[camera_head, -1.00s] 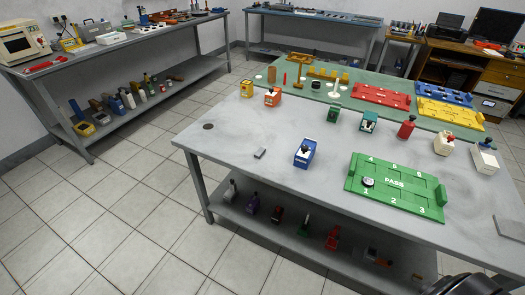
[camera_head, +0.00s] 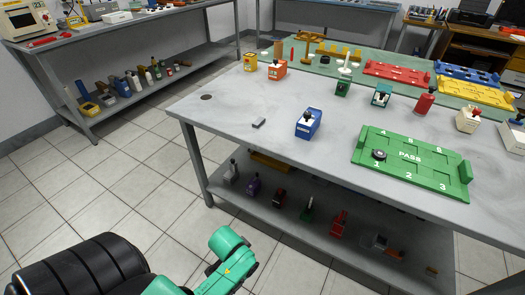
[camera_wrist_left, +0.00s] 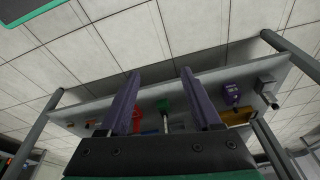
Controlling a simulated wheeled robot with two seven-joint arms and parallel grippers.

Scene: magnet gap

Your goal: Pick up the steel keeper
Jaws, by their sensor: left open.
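The steel keeper appears to be the small grey block (camera_head: 258,123) lying flat on the grey table near its front left edge, left of a blue device. My left arm shows at the bottom left of the head view, well in front of and below the table top; its fingers are not clear there. In the left wrist view my left gripper (camera_wrist_left: 159,72) has two parallel dark fingers apart with nothing between them. That view looks toward the table's lower shelf, and the keeper is not in it. My right gripper is not in view.
The grey table (camera_head: 230,150) is clear around the grey block. The blue device (camera_head: 308,124) stands just right of it. A green PASS tray (camera_head: 435,178) lies farther right. The lower shelf (camera_wrist_left: 90,110) holds several bottles and tools below the table top.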

